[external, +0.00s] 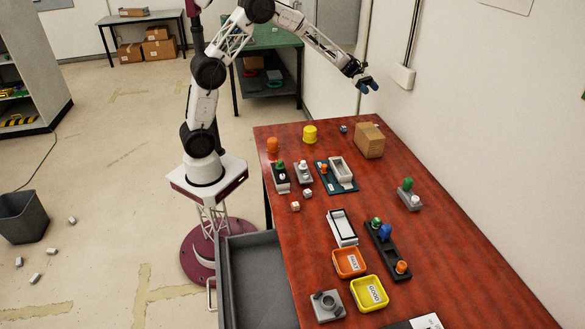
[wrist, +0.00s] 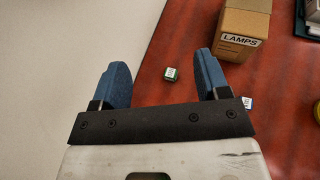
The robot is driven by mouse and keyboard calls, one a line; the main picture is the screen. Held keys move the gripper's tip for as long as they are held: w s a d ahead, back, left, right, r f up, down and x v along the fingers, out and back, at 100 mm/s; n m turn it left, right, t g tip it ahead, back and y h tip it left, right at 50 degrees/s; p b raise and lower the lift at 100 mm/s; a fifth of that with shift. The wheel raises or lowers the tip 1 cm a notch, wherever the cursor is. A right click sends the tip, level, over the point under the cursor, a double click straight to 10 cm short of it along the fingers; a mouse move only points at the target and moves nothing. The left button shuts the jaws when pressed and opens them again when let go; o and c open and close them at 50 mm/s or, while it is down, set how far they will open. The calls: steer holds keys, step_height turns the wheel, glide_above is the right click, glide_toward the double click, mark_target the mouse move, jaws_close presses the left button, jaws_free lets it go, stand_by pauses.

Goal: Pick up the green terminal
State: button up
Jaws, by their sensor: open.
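A small green block with a white top (wrist: 171,74) lies on the red table in the wrist view, beyond and between my fingertips. It may be the green terminal; a small pale piece beside the box (external: 376,125) in the external view seems to be the same block. Other green pieces are a green knob on a grey base (external: 407,184), one on a black-and-white holder (external: 281,165), and one in the dark rack (external: 376,222). My gripper (external: 369,85) is open and empty, raised above the table's far end. Its blue fingers (wrist: 158,75) show apart in the wrist view.
A cardboard box marked LAMPS (wrist: 241,28) stands right of the green block; the external view shows it too (external: 369,141). A small blue-and-white block (wrist: 246,102) lies near the right finger. Orange (external: 349,262) and yellow (external: 369,292) trays sit nearer the front. The wall borders the table's right side.

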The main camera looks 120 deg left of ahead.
glide_toward(376, 125)
steer(key=shift+x, duration=0.8)
steer(key=shift+d, duration=0.15)
steer(key=shift+x, duration=1.25)
steer(key=shift+x, duration=2.6)
